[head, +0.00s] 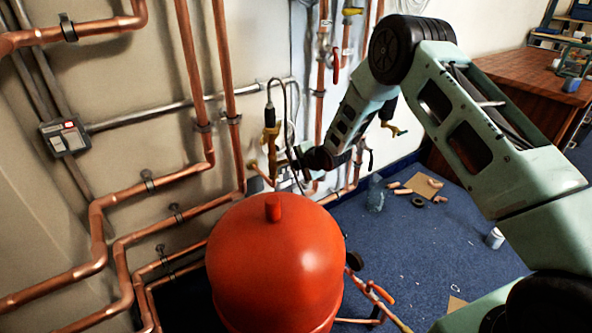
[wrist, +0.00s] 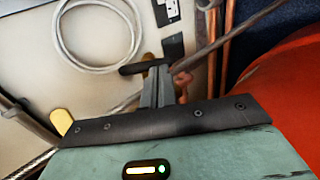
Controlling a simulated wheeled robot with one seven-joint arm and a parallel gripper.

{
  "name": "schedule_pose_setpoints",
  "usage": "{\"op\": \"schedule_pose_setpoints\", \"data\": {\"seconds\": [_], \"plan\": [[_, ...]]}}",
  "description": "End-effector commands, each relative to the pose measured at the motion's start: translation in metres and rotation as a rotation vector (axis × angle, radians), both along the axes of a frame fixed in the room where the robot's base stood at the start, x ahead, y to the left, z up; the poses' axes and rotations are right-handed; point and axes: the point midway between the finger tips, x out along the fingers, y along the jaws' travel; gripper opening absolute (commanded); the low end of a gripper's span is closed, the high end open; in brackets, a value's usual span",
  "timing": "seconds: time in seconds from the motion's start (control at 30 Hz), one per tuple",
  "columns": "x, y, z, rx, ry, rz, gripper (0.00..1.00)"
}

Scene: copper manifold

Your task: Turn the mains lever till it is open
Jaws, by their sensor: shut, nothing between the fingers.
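Several valve handles show on the copper pipework in the head view, among them a red lever (head: 335,66) and a yellow lever (head: 352,11). I cannot tell which one is the mains lever. My gripper (head: 288,163) is low at the wall, close beside a brass fitting (head: 270,140), its tips partly hidden among pipes. In the wrist view my gripper (wrist: 158,84) is shut with its narrow fingers together and empty. A dark bar (wrist: 140,68) lies right at the fingertips; I cannot tell whether they touch. A yellow rounded piece (wrist: 62,121) shows at the left.
A large red tank (head: 275,260) stands in front of the pipes, below my gripper. Copper pipes (head: 187,75) run along the wall at the left. A white coiled hose (wrist: 62,45) hangs on the wall. Offcuts (head: 424,186) lie on the blue floor; a wooden bench (head: 530,80) stands behind.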

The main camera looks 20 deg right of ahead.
Motion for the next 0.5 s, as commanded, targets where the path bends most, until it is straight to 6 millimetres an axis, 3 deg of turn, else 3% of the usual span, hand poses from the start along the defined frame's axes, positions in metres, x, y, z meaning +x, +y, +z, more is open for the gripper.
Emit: {"op": "schedule_pose_setpoints", "data": {"seconds": [0.03,0.1,0.5], "plan": [[-0.002,0.001,-0.013,0.010,-0.040,0.003,0.00],[-0.002,0.000,-0.016,0.029,-0.104,0.001,0.00],[0.002,0.001,-0.023,0.116,-0.404,0.001,0.00]]}}
